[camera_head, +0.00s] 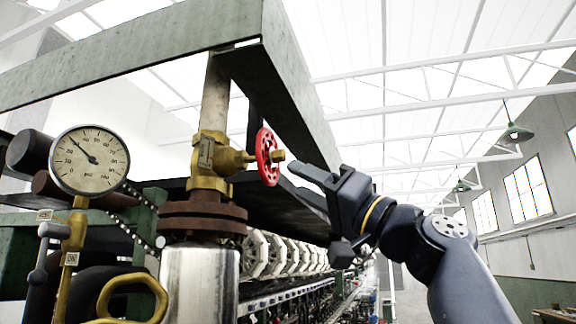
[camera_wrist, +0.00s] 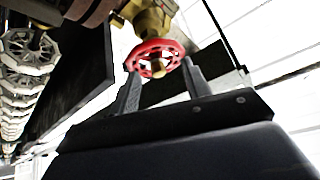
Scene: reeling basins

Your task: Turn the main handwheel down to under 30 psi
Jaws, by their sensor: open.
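The red main handwheel (camera_head: 268,157) sits upright on the brass valve (camera_head: 208,160) on a vertical pipe. A brass stem end sticks out from its middle. My gripper (camera_head: 296,174) is open and empty just right of the wheel, its fingertips close to the stem end. In the wrist view, the handwheel (camera_wrist: 157,52) shows between the two fingers (camera_wrist: 161,72); I cannot tell whether they touch the rim. The round pressure gauge (camera_head: 89,160) stands left of the valve. Its needle points to the upper left, seemingly between 30 and 40, though the numbers are small.
A green-grey beam (camera_head: 130,52) runs above the valve. A yellow-brass handle (camera_head: 132,292) is at the lower left. A row of white reels (camera_head: 275,253) extends behind the valve, below a dark shelf. Open air lies right of my arm.

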